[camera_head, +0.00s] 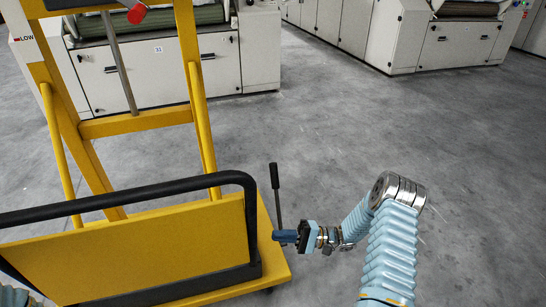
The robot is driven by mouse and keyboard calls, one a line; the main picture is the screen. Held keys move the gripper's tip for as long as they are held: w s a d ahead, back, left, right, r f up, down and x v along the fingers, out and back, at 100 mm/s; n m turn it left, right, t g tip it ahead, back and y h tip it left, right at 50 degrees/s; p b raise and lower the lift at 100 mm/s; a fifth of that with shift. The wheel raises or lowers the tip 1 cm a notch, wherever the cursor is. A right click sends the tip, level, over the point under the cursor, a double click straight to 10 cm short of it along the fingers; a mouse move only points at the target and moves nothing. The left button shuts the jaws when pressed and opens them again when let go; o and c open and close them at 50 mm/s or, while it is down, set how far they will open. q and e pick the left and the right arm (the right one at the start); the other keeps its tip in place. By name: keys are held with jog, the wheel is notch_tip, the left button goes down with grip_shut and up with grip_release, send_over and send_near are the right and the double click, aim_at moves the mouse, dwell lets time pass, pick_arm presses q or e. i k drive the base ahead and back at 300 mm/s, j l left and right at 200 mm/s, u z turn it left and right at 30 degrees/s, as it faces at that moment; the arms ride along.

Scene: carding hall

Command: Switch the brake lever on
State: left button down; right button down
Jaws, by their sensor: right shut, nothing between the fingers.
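A thin black lever (275,186) with a thicker grip stands nearly upright at the right edge of the yellow cart (130,258); it looks like the brake lever. Its lower end is hidden behind my right gripper (276,236). The right gripper comes in from the right, its blue fingers shut and empty, and overlaps the lever's lower shaft in the picture. I cannot tell whether they touch. My left gripper is out of view; only a bit of my left arm shows at the lower left corner.
The cart has a black tubular handle rail (150,188) and a yellow upright frame (137,123). A rod with a red end (137,12) stands at the frame's top. White machines (160,68) line the back. The grey floor (400,130) to the right is clear.

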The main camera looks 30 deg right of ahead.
aim_at(275, 181)
jog(key=i+l+u, duration=0.3)
jog(key=l, duration=0.25)
jog(key=l+u, duration=0.2)
jog(key=l, duration=0.25)
jog(key=l+u, duration=0.2)
jog(key=l, duration=0.25)
jog(key=l+u, duration=0.2)
jog(key=l, duration=0.25)
jog(key=k+l+u, duration=0.2)
jog(key=l, duration=0.25)
jog(key=l+u, duration=0.15)
jog(key=l, duration=0.3)
jog(key=k+l+u, duration=0.2)
jog(key=l, duration=0.2)
